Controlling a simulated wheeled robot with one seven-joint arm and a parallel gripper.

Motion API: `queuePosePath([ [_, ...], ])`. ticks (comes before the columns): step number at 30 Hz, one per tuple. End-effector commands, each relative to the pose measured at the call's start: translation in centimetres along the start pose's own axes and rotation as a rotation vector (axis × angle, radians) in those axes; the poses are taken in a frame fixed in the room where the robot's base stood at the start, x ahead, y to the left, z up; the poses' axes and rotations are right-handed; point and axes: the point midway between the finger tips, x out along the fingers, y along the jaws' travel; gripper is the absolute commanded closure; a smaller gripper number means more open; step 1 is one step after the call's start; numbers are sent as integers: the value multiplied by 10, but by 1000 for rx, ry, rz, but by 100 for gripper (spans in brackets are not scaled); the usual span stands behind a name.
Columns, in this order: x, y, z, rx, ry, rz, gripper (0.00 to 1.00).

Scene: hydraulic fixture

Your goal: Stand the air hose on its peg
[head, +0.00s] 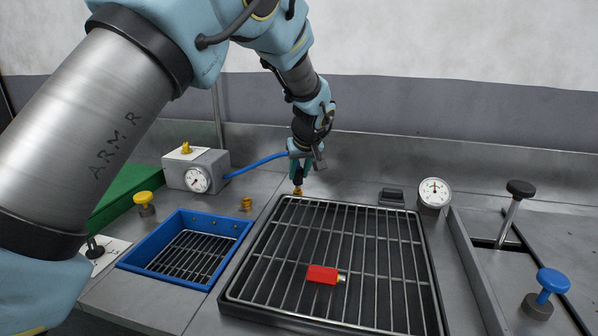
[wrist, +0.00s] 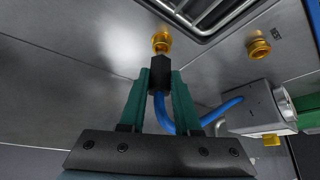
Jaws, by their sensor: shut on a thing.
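The air hose (head: 257,164) is a blue tube running from a grey gauge box to my gripper. It also shows in the wrist view (wrist: 224,109), curving behind the fingers. My gripper (head: 298,176) points down near the far left corner of the grate. In the wrist view its green fingers (wrist: 160,82) are shut on the hose's black end (wrist: 159,71). A brass fitting (wrist: 161,42) is right at the tip of that end. I cannot tell whether they are joined or only touching. A second brass fitting (head: 247,204) stands bare on the bench, left of my gripper.
The gauge box (head: 209,170) stands at the back left. A blue tray (head: 150,255) and a yellow knob (head: 145,200) are at left. A red block (head: 322,274) lies on the grate (head: 430,300). A gauge (head: 434,193), lever (head: 514,205) and blue knob (head: 550,283) are at right.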

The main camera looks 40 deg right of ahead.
Motion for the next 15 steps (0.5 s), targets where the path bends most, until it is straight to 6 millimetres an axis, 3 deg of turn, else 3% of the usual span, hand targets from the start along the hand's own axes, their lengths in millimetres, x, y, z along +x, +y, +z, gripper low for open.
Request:
queuePosePath([
  [15, 12, 0, 7, 0, 0, 0, 100],
])
